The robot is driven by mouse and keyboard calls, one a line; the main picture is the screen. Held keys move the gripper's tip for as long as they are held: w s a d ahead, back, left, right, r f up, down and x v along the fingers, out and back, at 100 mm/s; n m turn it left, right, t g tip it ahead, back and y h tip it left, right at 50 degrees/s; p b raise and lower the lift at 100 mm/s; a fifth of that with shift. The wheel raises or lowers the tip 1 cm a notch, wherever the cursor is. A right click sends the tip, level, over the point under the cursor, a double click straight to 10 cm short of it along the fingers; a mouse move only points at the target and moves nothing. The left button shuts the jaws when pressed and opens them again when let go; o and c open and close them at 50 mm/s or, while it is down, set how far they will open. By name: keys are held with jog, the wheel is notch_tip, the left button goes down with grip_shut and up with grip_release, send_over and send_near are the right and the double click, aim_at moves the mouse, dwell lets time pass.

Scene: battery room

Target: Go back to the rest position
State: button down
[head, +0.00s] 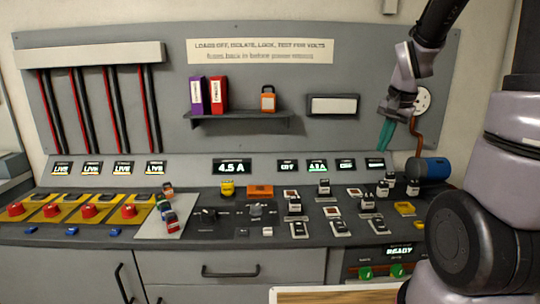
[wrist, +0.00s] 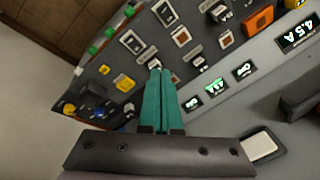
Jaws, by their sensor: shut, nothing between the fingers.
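My gripper (head: 385,134) hangs at the right end of the panel in the head view, above the console and apart from it. Its teal fingers also show in the wrist view (wrist: 160,73), where they lie side by side, closed with nothing between them. Below it on the console (head: 225,234) are several small switch blocks and a blue cylinder (head: 430,169).
A shelf (head: 238,122) on the back panel holds a purple binder (head: 197,96), a red binder (head: 218,94) and an orange padlock (head: 268,99). Red knobs (head: 129,211) stand on the console's left side. The air in front of the middle panel is clear.

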jog(key=s+a+r+n+t, duration=0.2)
jog(key=s+a+r, duration=0.1)
jog(key=s+r, duration=0.4)
jog(key=s+a+r+n+t+y, duration=0.1)
jog(key=s+a+r+n, duration=0.1)
jog(key=s+r, duration=0.4)
jog(key=s+a, duration=0.1)
jog(key=s, duration=0.1)
jog(key=shift+s+a+r+t, duration=0.3)
jog(key=shift+a+r+t, duration=0.05)
jog(key=shift+r+t, duration=0.05)
